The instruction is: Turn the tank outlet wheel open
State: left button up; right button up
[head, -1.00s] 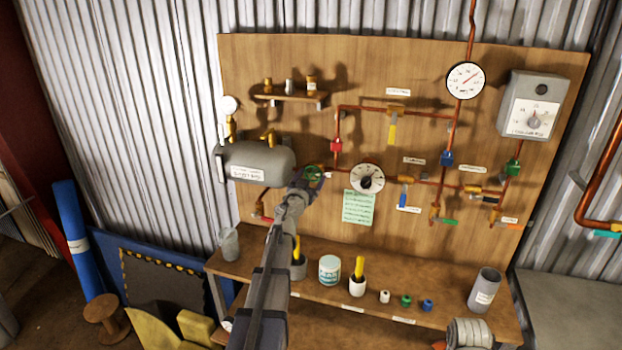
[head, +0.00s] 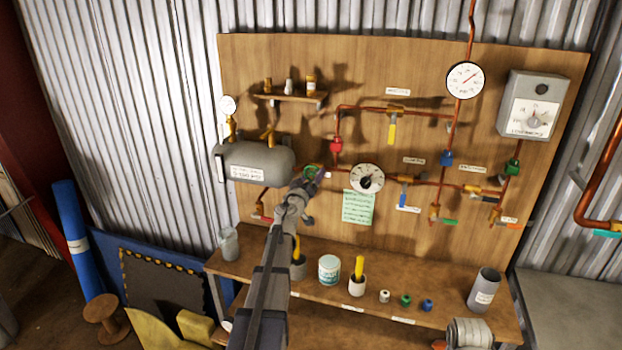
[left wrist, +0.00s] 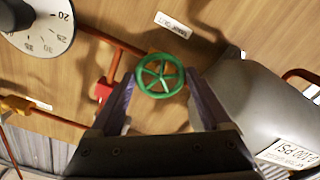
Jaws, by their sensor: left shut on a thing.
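The green tank outlet wheel (head: 310,170) is on the pipe just right of the grey tank (head: 258,162). In the left wrist view the spoked wheel (left wrist: 160,76) shows whole, with one finger on each side of its rim. My left gripper (head: 315,177) is shut on the wheel's rim, and its fingers (left wrist: 160,86) flank it in the wrist view. In the head view the gripper hides part of the wheel. How far the wheel is turned cannot be read. My right gripper is not in view.
A bench (head: 330,303) with pots and small caps runs along the board's foot.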

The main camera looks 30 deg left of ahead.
pick_arm(q)
jog(key=shift+n, duration=0.3)
dwell(0.4)
jog(key=o, duration=1.2)
jog(key=shift+s, duration=0.15)
jog(key=v, duration=0.7)
jog(key=shift+s, duration=0.3)
jog(key=shift+d, duration=0.1)
